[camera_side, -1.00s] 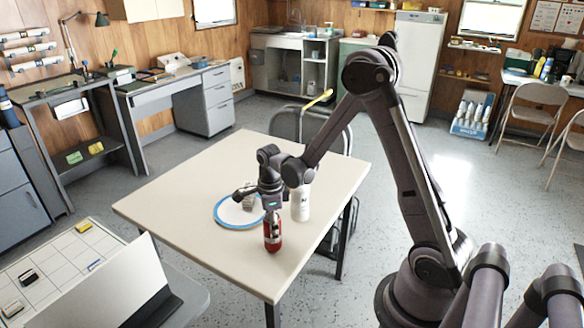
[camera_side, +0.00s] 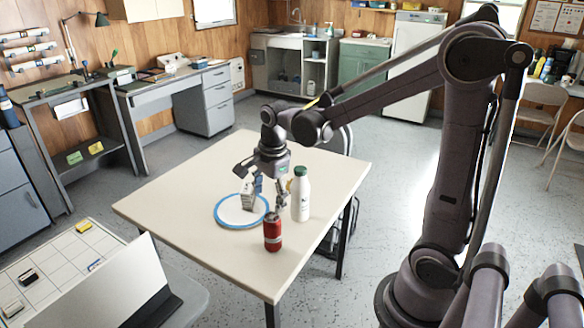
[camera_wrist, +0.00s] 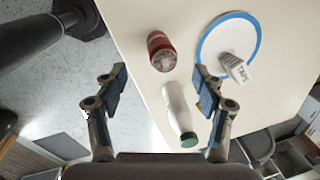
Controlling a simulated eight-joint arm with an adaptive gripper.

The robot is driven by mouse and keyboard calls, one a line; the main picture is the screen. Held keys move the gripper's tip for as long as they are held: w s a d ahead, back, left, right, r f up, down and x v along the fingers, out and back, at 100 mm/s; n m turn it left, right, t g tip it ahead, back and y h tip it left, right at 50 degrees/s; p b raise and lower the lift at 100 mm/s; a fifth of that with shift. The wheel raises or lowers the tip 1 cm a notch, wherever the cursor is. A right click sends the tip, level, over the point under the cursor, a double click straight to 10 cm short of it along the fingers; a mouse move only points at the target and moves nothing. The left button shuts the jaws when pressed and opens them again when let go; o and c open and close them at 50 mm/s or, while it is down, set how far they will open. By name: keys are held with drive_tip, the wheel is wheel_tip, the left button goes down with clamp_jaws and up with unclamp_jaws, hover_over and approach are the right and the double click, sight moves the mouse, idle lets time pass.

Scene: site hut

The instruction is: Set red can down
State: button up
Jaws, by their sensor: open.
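The red can (camera_side: 273,232) stands upright on the pale table (camera_side: 180,200), near its front corner. In the wrist view the red can (camera_wrist: 161,51) shows between and beyond the fingers. My gripper (camera_side: 268,192) is open and empty, raised above the table and behind the can, clear of it. In the wrist view my gripper (camera_wrist: 158,88) has its two fingers spread wide.
A white bottle with a green cap (camera_side: 300,196) stands close to the right of the can. A blue-rimmed white plate (camera_side: 228,219) with a small carton (camera_side: 248,195) on it lies to the left. The left part of the table is clear.

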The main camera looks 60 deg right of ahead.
drive_tip(key=s+a+r+n+t, duration=0.5)
drive_tip(key=s+a+n, duration=0.2)
drive_tip(key=n, duration=1.2)
drive_tip(key=shift+s+a, duration=0.2)
drive_tip(key=shift+s, duration=0.55)
drive_tip(key=shift+o, duration=0.4)
drive_tip(key=shift+s+a+r+n+t, duration=0.1)
drive_tip(key=shift+s+a+n+t, duration=0.1)
drive_tip(key=shift+n, duration=0.4)
drive_tip(key=shift+s+a+n+t, duration=0.1)
drive_tip(key=shift+s+n, duration=0.05)
drive_tip(key=shift+n, duration=0.45)
drive_tip(key=m+g+h, duration=0.5)
drive_tip(key=m+h, duration=0.2)
drive_tip(key=m, duration=0.2)
approach(267, 223)
wheel_tip(267, 223, up, 3)
drive_tip(key=d, duration=0.1)
wheel_tip(267, 223, down, 8)
drive_tip(key=w+a+m+g+h, duration=0.25)
drive_tip(key=m+h, duration=0.35)
drive_tip(key=m, duration=0.4)
drive_tip(key=shift+g, duration=0.25)
drive_tip(key=shift+x, duration=5.3)
